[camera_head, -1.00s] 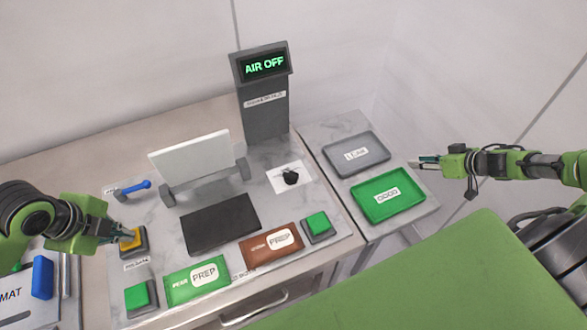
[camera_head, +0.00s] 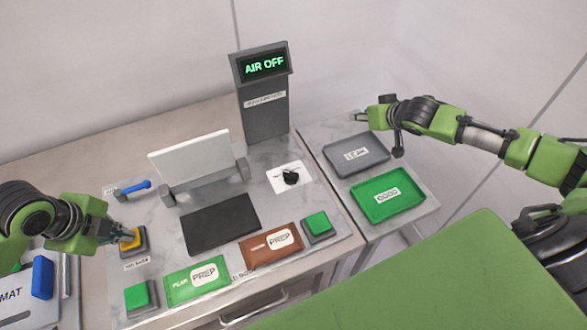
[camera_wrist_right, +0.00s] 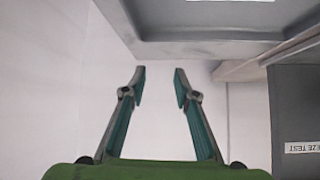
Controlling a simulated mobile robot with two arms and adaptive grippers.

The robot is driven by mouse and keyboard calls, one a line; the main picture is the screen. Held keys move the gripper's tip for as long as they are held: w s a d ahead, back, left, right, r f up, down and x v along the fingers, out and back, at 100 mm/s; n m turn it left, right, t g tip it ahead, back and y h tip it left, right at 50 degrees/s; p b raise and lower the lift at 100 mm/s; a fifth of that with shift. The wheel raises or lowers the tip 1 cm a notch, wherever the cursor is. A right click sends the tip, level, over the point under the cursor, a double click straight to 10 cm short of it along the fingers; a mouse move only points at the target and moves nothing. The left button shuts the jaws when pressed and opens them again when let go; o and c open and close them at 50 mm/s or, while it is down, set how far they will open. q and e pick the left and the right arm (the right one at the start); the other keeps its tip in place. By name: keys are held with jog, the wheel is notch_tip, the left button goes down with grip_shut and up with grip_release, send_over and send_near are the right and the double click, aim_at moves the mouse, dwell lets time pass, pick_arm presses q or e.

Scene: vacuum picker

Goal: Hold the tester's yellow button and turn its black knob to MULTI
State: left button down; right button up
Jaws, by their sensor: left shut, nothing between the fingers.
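The yellow button (camera_head: 131,240) sits in a dark housing at the tester's left side. My left gripper (camera_head: 132,236) is shut and empty, with its fingertips at the button's top; whether the button is pressed down cannot be told. The black knob (camera_head: 291,177) stands on a white label plate (camera_head: 275,173) right of the white upright panel; the plate's markings are too small to read. My right gripper (camera_head: 357,115) is well away from the knob, behind the grey tray. In the right wrist view it (camera_wrist_right: 159,72) is open with nothing between its fingers.
The display post (camera_head: 265,100) reads AIR OFF. A grey tray (camera_head: 330,153) and a green GOOD tray (camera_head: 414,210) lie on the right. A blue lever (camera_head: 137,187), green buttons (camera_head: 318,223) and PREP cards (camera_head: 183,289) surround a dark pad (camera_head: 220,226).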

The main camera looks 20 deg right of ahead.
jog(key=a+r, duration=0.1)
jog(key=a, duration=0.2)
jog(key=a+n+g+y, duration=0.1)
jog(key=a, duration=0.2)
jog(key=s+a+r+n+g, duration=0.1)
jog(key=a, duration=0.2)
jog(key=shift+s+a+r, duration=0.1)
jog(key=shift+a+r, duration=0.15)
jog(key=shift+r, duration=0.05)
jog(key=s+a+r+n+g+y, duration=0.1)
jog(key=s+a+r+n+g, duration=0.15)
jog(key=a, duration=0.35)
jog(key=n+g+y, duration=0.2)
jog(key=n, duration=0.4)
send_near(291, 173)
jog(key=x, duration=0.8)
jog(key=shift+f, duration=0.2)
grip_shut()
